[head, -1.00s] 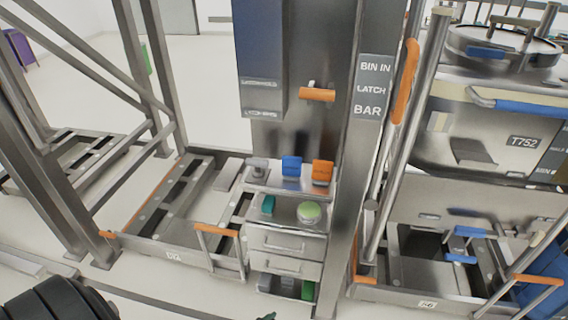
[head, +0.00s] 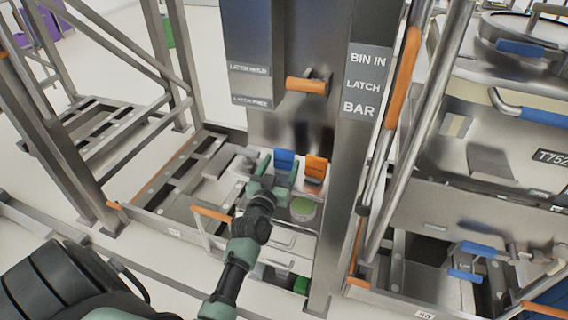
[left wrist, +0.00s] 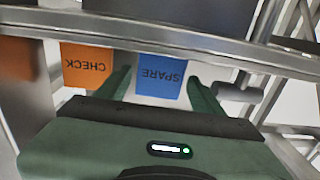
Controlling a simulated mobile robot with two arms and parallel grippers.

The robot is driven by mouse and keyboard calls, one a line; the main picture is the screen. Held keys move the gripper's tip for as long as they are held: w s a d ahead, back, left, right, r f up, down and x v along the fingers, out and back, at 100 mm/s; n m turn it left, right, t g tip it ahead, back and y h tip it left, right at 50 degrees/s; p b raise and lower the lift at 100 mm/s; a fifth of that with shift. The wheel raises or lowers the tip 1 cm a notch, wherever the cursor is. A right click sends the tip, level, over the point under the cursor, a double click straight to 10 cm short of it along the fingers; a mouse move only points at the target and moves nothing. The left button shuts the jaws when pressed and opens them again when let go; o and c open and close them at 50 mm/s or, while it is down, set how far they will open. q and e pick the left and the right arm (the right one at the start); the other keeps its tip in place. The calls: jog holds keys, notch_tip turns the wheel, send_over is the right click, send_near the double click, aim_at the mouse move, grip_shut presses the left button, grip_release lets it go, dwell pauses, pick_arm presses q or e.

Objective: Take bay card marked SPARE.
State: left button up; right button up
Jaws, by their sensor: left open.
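The blue card marked SPARE (left wrist: 160,76) stands on the small cabinet's top, its lettering upside down in the left wrist view; it also shows in the head view (head: 284,158). My left gripper (left wrist: 158,80) is open, with one finger on each side of the blue card in the picture. In the head view the gripper (head: 279,168) is at the card's front, and I cannot tell whether it touches. The orange card marked CHECK (left wrist: 88,65) stands beside it, outside the fingers, and also shows in the head view (head: 316,166). My right gripper is not in view.
A steel post with a LATCH BAR label (head: 362,86) and an orange latch handle (head: 305,85) rises behind the cards. A bin marked T752 (head: 480,150) stands at right.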

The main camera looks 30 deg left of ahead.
aim_at(283, 161)
pick_arm(q)
jog(key=x, duration=0.3)
jog(key=shift+w+a+f, duration=0.1)
jog(key=shift+w+f, duration=0.05)
jog(key=shift+f, duration=0.05)
jog(key=shift+r, duration=0.1)
jog(key=c, duration=1.2)
